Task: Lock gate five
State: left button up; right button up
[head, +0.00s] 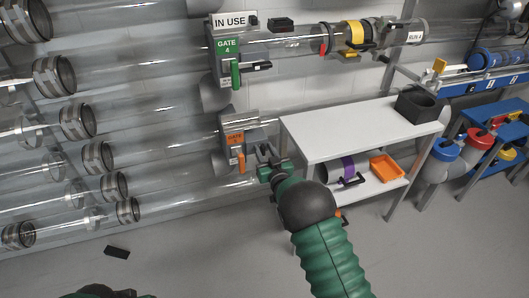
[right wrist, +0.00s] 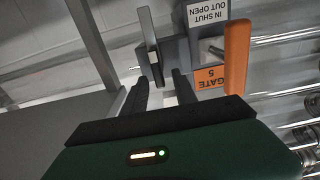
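Gate five (head: 236,126) is a grey gate on a clear tube left of the white bench. It has an orange label (head: 236,139) and an orange handle (head: 241,162). In the right wrist view the label (right wrist: 210,76) appears upside down, beside the orange handle (right wrist: 236,55) and a sign (right wrist: 207,12) reading "IN SHUT OUT OPEN". My right gripper (head: 266,164) is at the gate's right side. Its fingers (right wrist: 160,90) are apart, with a grey slide pull (right wrist: 150,48) just ahead, between their tips; contact cannot be told.
Gate four (head: 226,62) is above, with a green handle and an "IN USE" sign (head: 235,20). The white bench (head: 350,128) stands close right; its lower shelf holds a purple-banded part (head: 347,168) and an orange tray (head: 387,167). A black block (head: 117,252) lies on the floor.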

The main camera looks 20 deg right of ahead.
grip_shut()
dwell(1.3)
